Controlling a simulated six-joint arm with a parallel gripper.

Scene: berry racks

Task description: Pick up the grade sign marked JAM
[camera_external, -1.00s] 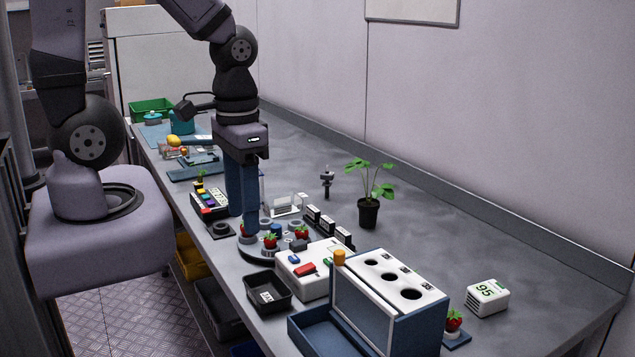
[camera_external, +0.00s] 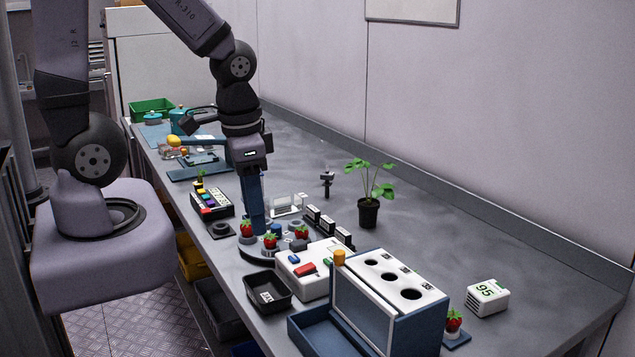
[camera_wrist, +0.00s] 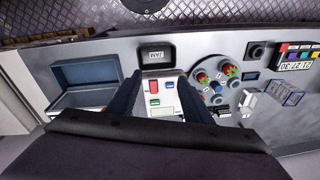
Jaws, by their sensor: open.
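The word JAM is readable in the wrist view on a pale label (camera_wrist: 155,54) on a black tray (camera_wrist: 155,66). The same black tray (camera_external: 268,290) stands near the front edge of the bench in the external view. Several small black blocks with pale faces (camera_external: 328,224) stand in a row behind the round rack; any wording on them is too small to read. My gripper (camera_external: 256,228) is open and empty, pointing down near the round rack. In the wrist view its dark blue fingers (camera_wrist: 160,82) stand apart, with a white device between them and the tray beyond.
The round berry rack (camera_external: 262,254) holds red berries. A white device (camera_external: 318,284) with red and blue parts and a blue box with a holed white top (camera_external: 405,276) stand to the right. A potted plant (camera_external: 368,212) stands behind. The bench's back right is mostly clear.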

